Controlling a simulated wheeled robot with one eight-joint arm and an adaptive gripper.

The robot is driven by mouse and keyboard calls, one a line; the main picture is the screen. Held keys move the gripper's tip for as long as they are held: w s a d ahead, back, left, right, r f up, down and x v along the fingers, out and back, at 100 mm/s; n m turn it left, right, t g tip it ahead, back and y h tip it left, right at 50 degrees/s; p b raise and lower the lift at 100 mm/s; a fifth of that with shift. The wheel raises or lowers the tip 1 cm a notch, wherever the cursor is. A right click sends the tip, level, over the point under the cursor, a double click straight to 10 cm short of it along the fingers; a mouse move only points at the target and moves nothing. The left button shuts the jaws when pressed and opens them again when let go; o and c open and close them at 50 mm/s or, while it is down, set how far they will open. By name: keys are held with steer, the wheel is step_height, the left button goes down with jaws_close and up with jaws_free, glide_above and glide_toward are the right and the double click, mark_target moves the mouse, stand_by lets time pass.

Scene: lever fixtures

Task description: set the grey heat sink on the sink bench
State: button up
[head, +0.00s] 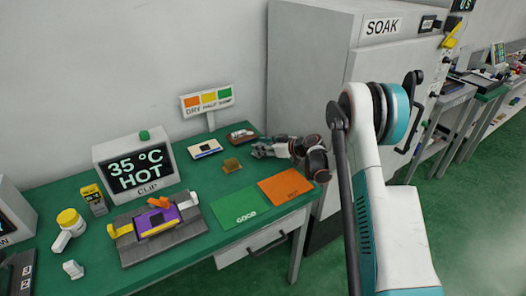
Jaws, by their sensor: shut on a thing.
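My gripper (259,150) is over the back right part of the green table, its fingers pointing left. It is shut on a small greyish thing at the fingertips. This may be the grey heat sink, but it is too small and covered to be sure. A dark grey ribbed base (188,247), possibly the sink bench, lies at the front left below the CLIP display. It carries a purple block (150,222) with a dark window, a yellow lever (120,231) at left, an orange lever (159,203) and a white lever (188,200).
A gold block (232,165), a white-and-dark block (207,149) and a brown item (240,136) lie left of my gripper. Green GOOD (235,205) and orange (285,187) mats lie in front. The display (135,165) reads 35 °C HOT. A SOAK cabinet (310,60) stands behind right.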

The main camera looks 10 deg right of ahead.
steer(key=shift+f, duration=0.5)
steer(key=shift+f, duration=0.15)
steer(key=o, duration=1.1)
steer(key=shift+c, duration=0.2)
steer(key=shift+s+d+r, duration=0.2)
steer(key=shift+r, duration=0.15)
steer(key=p+v, duration=0.3)
steer(key=v, duration=0.8)
steer(key=shift+s+d, duration=0.1)
steer(key=shift+s, duration=0.05)
